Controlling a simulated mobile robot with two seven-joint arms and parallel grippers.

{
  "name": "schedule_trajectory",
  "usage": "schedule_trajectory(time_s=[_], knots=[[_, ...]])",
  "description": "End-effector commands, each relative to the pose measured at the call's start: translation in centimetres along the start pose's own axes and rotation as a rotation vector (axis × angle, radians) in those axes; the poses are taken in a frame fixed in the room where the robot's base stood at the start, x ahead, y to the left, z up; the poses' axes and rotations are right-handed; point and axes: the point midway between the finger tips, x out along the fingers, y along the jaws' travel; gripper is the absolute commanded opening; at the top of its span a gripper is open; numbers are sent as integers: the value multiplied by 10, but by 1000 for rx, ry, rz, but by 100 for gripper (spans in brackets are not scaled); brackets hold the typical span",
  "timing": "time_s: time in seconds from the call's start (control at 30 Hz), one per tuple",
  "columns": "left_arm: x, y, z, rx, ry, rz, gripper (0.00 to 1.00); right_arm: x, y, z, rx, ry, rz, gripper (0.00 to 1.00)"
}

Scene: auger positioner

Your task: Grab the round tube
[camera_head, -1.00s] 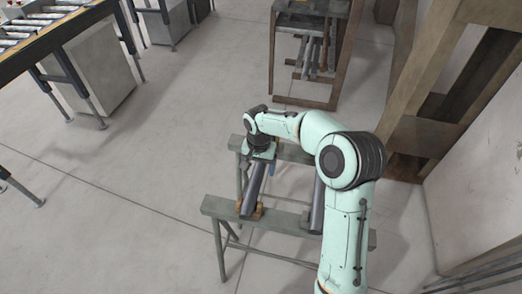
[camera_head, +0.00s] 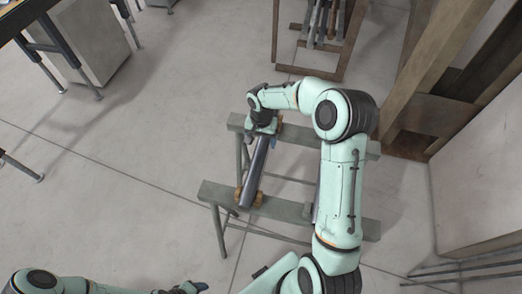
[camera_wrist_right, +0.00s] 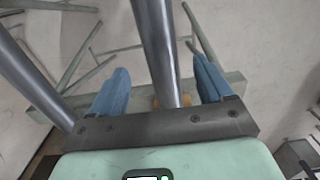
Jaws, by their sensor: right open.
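A dark grey tube (camera_head: 254,172) rests across two green trestles, between small wooden blocks, in the head view. My right gripper (camera_head: 264,131) is over its far end. In the right wrist view the tube (camera_wrist_right: 160,48) runs between the blue fingers of my right gripper (camera_wrist_right: 160,88), which are open and apart on either side of it. A second tube (camera_wrist_right: 32,78) lies at the left there; in the head view my right arm mostly hides it. My left gripper (camera_head: 190,288) shows only partly at the bottom edge; its jaws are unclear.
The near trestle (camera_head: 290,209) and far trestle (camera_head: 236,121) stand on open floor. A wooden rack (camera_head: 318,50) with upright tubes is behind them. A wooden frame (camera_head: 440,70) stands at the right.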

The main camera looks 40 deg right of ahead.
Motion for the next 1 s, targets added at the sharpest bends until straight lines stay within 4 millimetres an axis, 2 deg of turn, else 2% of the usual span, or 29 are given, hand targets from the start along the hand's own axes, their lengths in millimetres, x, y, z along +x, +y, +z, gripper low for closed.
schedule_trajectory(time_s=[0.23,0.5,0.8,0.97,1.0], knots=[[-2,2,-2,1,2,1,57,19,0,1,-1,-1,-1,80],[-7,5,-5,3,7,3,57,56,-1,2,-1,-1,-1,80],[-7,4,-5,3,7,3,57,62,-1,2,0,1,-1,80],[-7,4,-5,3,7,3,57,62,-1,2,0,1,-1,28],[-7,4,-5,3,7,3,57,62,-1,2,0,2,-1,15]])
